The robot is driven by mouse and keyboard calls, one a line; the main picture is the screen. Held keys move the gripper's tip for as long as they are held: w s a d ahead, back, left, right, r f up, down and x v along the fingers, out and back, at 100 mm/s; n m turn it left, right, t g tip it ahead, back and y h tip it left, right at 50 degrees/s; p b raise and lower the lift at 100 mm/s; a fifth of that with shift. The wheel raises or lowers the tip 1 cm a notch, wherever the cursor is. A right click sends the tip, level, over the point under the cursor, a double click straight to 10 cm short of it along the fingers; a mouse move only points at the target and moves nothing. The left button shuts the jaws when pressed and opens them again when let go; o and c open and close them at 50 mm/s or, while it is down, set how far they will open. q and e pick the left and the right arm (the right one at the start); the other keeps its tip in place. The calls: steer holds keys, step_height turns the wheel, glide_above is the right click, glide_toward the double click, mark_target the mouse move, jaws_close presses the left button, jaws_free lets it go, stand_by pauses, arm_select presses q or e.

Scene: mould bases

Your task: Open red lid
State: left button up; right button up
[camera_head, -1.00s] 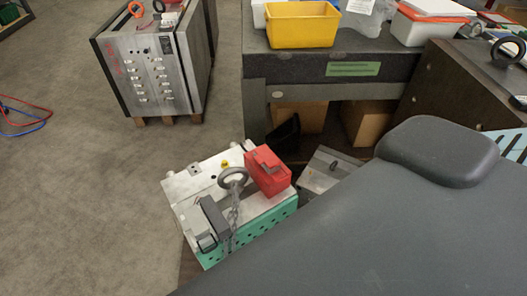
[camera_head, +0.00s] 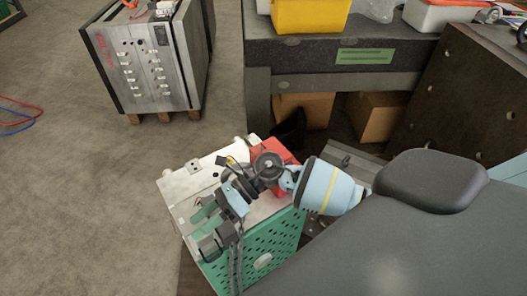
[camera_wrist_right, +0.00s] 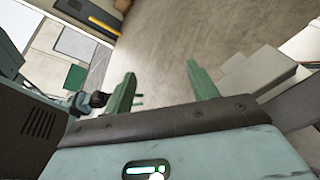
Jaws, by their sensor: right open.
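The red lid (camera_head: 272,150) is on the red box on top of the metal mould base (camera_head: 180,185) with green perforated sides. My right arm lies across it, so only the upper part of the red shows. My right gripper (camera_head: 200,212) is in front of and left of the red lid, over the near left part of the mould base. Its green fingers are apart and empty in the right wrist view (camera_wrist_right: 160,75). The red lid cannot be made out in that view. My left gripper is not in view.
A dark table (camera_head: 300,52) with a yellow bin (camera_head: 310,15) stands behind the mould base. Cardboard boxes (camera_head: 380,115) sit under it. Another metal mould block (camera_head: 150,65) stands on a pallet at the back left.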

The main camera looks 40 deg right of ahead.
steer(key=w+d+f+n+g+h+b, duration=0.1)
steer(key=w+d+n+h, duration=0.2)
steer(key=d+h, duration=0.15)
steer(key=w+d+f+n+h+b, duration=0.1)
steer(key=w+d+n+h, duration=0.2)
steer(key=d, duration=0.3)
step_height(320, 180, up, 6)
steer(key=n+h+b, duration=0.2)
steer(key=h, duration=0.5)
glide_above(267, 149)
steer(key=s+a, duration=0.1)
steer(key=s, duration=0.1)
steer(key=f, duration=0.7)
steer(key=shift+w+a, duration=0.15)
steer(key=shift+a, duration=0.1)
steer(key=shift+f+m, duration=0.3)
steer(key=shift+f, duration=0.1)
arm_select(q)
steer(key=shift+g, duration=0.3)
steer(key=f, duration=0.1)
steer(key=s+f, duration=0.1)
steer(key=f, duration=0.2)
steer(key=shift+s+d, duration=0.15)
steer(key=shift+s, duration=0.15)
arm_select(e)
jaws_close()
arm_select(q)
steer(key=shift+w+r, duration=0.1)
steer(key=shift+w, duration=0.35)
